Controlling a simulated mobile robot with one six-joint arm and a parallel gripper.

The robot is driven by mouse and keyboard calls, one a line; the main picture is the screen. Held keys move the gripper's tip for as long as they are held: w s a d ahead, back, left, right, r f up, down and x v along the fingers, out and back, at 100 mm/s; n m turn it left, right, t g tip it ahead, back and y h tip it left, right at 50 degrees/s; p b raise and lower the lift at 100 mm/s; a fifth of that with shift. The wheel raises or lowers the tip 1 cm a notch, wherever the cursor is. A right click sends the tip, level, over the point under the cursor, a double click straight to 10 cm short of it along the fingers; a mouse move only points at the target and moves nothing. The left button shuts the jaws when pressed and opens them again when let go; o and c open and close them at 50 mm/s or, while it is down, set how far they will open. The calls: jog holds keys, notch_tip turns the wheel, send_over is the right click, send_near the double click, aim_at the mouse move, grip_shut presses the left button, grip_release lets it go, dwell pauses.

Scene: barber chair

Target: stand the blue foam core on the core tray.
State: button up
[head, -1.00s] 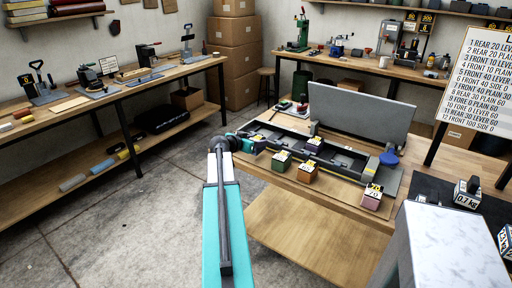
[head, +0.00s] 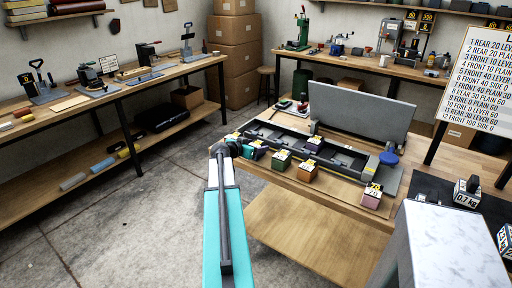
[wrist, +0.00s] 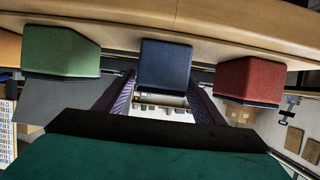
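A blue block (wrist: 165,62), likely the blue foam core, is centred ahead of my gripper in the wrist view, between a green block and a red block. In the head view it is a dark blue block (head: 258,149) with a yellow label at the table's front edge. My gripper (wrist: 161,80) is open, its two fingers pointing at the blue block from either side. Whether they touch it I cannot tell. In the head view my gripper (head: 238,151) is just left of the block. A long dark tray-like fixture (head: 296,133) lies behind; I cannot tell whether it is the core tray.
Green (head: 281,161), brown (head: 307,173) and pink (head: 371,199) labelled blocks line the front edge. The red block (wrist: 249,80) stands close on the other side. A grey upright panel (head: 360,116) stands behind the fixture. Open floor (head: 150,230) is at left.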

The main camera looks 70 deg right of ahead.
jog(key=shift+r, duration=0.2)
dwell(0.3)
jog(key=shift+w+a+r, duration=0.1)
jog(key=shift+w+a, duration=0.05)
jog(key=shift+a, duration=0.45)
jog(key=b+v, duration=0.3)
jog(key=v, duration=0.7)
jog(key=shift+a+r, duration=0.15)
jog(key=shift+a, duration=0.2)
jog(key=shift+w, duration=0.15)
